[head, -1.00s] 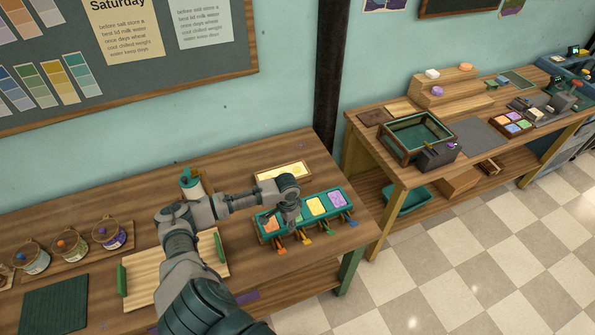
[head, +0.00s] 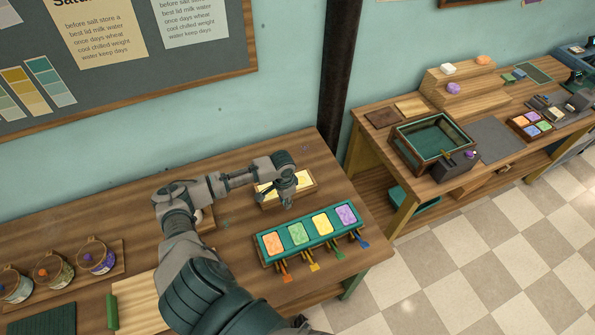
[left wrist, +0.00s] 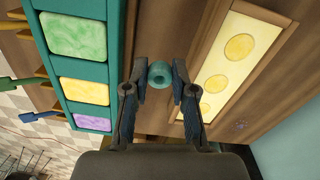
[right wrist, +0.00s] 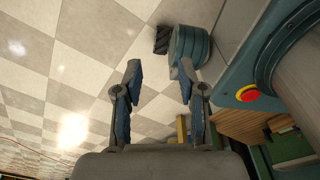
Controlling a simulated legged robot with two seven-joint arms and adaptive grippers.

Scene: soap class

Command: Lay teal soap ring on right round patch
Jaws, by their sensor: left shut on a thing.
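My left gripper (head: 288,203) is shut on the teal soap ring (left wrist: 158,74), which shows between the fingertips in the left wrist view. I cannot make the ring out in the head view. The gripper is at the front edge of a wooden-framed pale yellow board (head: 307,181), partly covering it. In the left wrist view the board (left wrist: 232,66) carries round patches in a row, and the lowest there, the right round patch (left wrist: 205,108), is the head view's right end. The ring is beside the board, not over a patch. My right gripper (right wrist: 158,90) is open and empty, above the floor.
A teal tray (head: 262,250) with several coloured soap blocks and small tabs stands just in front of the board. Jars (head: 97,258) stand on the left. A dark post (head: 336,70) rises behind the table.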

